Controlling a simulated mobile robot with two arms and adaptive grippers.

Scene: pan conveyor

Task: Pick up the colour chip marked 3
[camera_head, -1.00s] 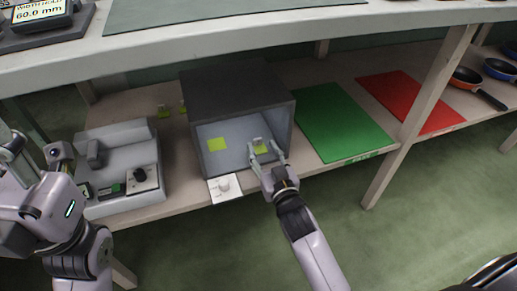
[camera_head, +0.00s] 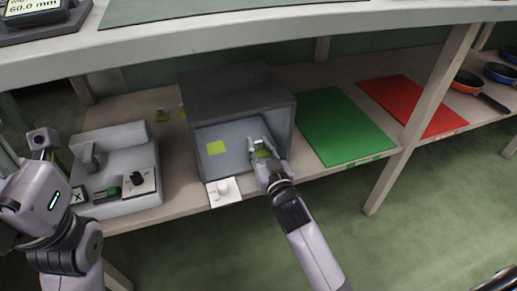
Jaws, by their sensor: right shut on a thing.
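A grey open-fronted box (camera_head: 240,85) stands on the lower shelf. Inside it, a flat yellow-green chip (camera_head: 216,148) lies toward the left. My right gripper (camera_head: 261,146) reaches into the box's right part and is shut on another yellow-green chip (camera_head: 263,154), which its fingers partly hide. No number on any chip can be read. My left arm is at the left edge, and its fingers do not show.
A grey device with a black knob (camera_head: 138,179) stands left of the box. A white plate with a knob (camera_head: 223,189) is at the box's front edge. A green mat (camera_head: 340,125) and a red mat (camera_head: 410,100) lie to the right. The upper counter (camera_head: 250,50) overhangs the shelf.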

